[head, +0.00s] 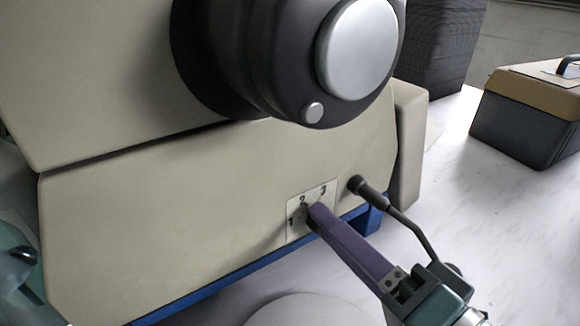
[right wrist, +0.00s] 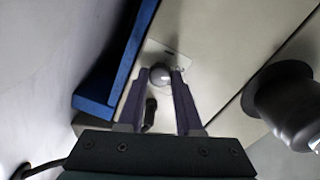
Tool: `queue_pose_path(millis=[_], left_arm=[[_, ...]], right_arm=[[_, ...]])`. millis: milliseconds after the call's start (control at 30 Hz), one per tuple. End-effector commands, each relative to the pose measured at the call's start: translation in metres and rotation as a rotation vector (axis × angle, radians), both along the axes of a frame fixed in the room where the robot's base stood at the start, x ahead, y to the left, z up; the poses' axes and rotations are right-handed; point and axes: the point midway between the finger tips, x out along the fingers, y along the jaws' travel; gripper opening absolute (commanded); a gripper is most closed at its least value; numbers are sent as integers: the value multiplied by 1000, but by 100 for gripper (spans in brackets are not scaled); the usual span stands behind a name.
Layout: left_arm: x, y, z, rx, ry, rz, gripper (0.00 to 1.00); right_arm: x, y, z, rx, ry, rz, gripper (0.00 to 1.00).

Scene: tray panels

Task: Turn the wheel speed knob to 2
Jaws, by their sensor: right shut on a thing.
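The wheel speed knob (right wrist: 160,74) is a small round grey knob on the beige machine front. It sits on a pale dial plate (head: 295,232) marked 1, 2 and 3. In the head view, the purple fingers of my right gripper (head: 314,216) cover the knob. The right wrist view shows the fingers (right wrist: 157,80) shut on it, one on each side. I cannot tell which number the knob points to. The numbers 1, 2 and 3 show around the fingertips. I cannot make out my left gripper.
A black plug with a cable (head: 371,192) sticks out just right of the dial plate, close to my right gripper. A large dark round housing with a silver disc (head: 358,48) hangs above. A toolbox (head: 522,125) stands at the right. The pale tabletop (head: 455,190) between is clear.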

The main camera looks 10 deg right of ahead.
Motion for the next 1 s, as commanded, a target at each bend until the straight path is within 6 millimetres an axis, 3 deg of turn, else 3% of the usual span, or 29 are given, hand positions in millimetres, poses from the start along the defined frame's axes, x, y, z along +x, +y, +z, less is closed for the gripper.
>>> queue_pose_path(millis=[200, 233, 467, 767, 1000], left_arm=[[0, 0, 0, 0, 0, 1, 50], [0, 0, 0, 0, 0, 1, 50], [0, -2, 0, -6, 0, 4, 50], [0, -3, 0, -11, 0, 7, 50], [0, -3, 2, -10, -1, 6, 50]], right_arm=[[0, 0, 0, -1, -2, -1, 0], [0, 0, 0, -1, -2, -1, 38], [0, 0, 0, -2, -1, -1, 64], [-3, -1, 0, -2, 1, 1, 64], [-41, -14, 0, -4, 5, 2, 64]])
